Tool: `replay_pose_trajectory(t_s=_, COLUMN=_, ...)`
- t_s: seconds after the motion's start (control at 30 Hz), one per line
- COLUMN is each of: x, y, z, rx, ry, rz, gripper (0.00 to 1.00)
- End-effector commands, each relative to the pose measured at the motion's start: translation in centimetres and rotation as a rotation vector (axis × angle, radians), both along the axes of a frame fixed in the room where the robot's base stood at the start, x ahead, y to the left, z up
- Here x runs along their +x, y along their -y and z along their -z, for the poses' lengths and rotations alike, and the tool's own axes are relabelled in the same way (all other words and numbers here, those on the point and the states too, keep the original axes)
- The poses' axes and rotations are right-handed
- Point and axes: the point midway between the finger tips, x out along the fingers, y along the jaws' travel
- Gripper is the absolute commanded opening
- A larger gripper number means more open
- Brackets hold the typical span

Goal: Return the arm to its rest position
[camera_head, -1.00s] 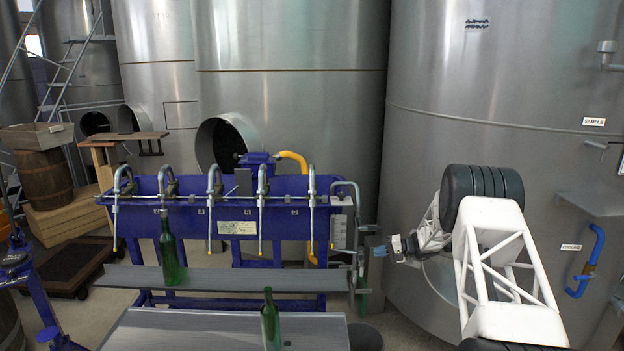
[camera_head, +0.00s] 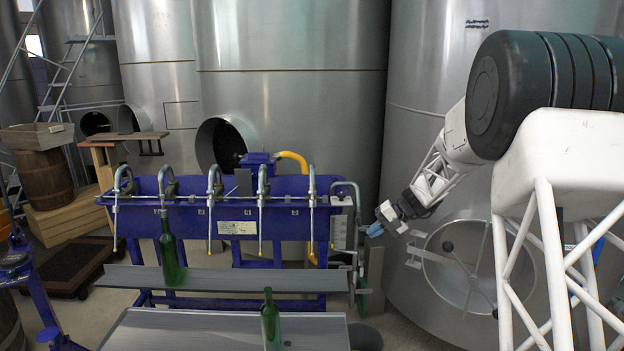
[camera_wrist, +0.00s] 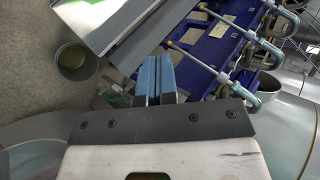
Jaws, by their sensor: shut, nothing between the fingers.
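My gripper (camera_head: 374,230) is in the head view, right of the blue filling machine (camera_head: 235,184) and in front of the large steel tank on the right. Its blue fingers are close together and hold nothing. In the wrist view the two blue fingers of my gripper (camera_wrist: 157,78) lie side by side, with the machine beyond them. My white and dark-green arm fills the right side of the head view.
A green bottle (camera_head: 168,252) stands at the grey shelf (camera_head: 230,279) under the spouts. Another green bottle (camera_head: 270,322) stands at the front bench (camera_head: 190,328). A bucket (camera_wrist: 75,60) is on the floor. The steel tank (camera_head: 425,60) is close behind my arm.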

Motion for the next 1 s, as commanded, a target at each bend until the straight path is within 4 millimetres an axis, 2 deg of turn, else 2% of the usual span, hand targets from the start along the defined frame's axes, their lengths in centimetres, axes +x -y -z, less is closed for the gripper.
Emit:
replay_pose_trajectory(t_s=0.1, x=-2.8, y=-0.6, z=-2.1, rx=-0.048, ry=-0.001, rz=-0.013, gripper=0.0)
replay_pose_trajectory(t_s=0.4, x=-10.1, y=-1.9, z=-6.1, rx=-0.169, ry=-0.002, rz=-0.038, gripper=0.0)
replay_pose_trajectory(t_s=0.7, x=-17.8, y=-2.6, z=-9.1, rx=-0.29, ry=0.007, rz=-0.057, gripper=0.0)
replay_pose_trajectory(t_s=1.0, x=-25.5, y=-3.0, z=-11.2, rx=-0.41, ry=0.027, rz=-0.07, gripper=0.0)
